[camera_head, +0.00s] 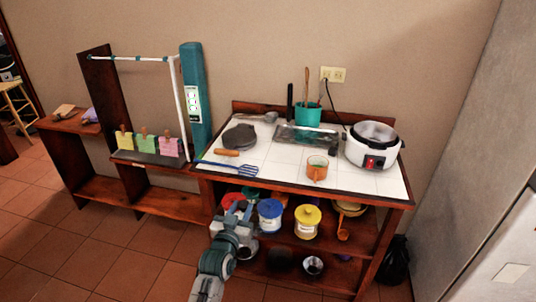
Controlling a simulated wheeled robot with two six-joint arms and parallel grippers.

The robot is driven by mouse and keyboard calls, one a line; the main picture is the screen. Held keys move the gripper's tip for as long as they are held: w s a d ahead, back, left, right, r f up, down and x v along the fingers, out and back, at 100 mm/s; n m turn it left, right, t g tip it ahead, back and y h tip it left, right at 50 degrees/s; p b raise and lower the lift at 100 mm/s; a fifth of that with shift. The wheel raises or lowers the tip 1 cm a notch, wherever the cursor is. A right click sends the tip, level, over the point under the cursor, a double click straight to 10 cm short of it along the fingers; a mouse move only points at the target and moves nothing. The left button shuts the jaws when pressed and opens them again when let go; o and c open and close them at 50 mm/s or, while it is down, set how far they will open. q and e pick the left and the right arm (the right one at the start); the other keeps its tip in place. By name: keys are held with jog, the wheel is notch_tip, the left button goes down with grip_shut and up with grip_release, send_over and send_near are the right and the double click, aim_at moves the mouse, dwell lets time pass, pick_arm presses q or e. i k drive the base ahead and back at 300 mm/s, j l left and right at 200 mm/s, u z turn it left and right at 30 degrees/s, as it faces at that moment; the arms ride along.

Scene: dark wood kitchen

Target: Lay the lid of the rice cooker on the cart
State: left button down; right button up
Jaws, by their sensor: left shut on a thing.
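The white rice cooker (365,154) stands at the right end of the white-topped wooden cart (388,181). It has a red switch on its front, and its round grey top faces up. I cannot tell whether that top is a lid or an open pot. My left gripper (237,220) is low in front of the cart's upper shelf, left of the blue-lidded jar and well away from the cooker. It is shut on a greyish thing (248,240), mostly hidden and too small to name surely. My right gripper is out of view.
On the cart top are a dark grey item (239,136), an orange cup (317,168), a teal utensil pot (307,115) and a blue spatula (235,168). Jars with blue (270,213) and yellow (306,219) lids fill the shelf. White top is bare near its front right.

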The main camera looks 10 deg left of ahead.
aim_at(261, 163)
jog(key=i+j, duration=0.1)
jog(key=i, duration=0.45)
jog(key=i+j, duration=0.15)
jog(key=i, duration=0.45)
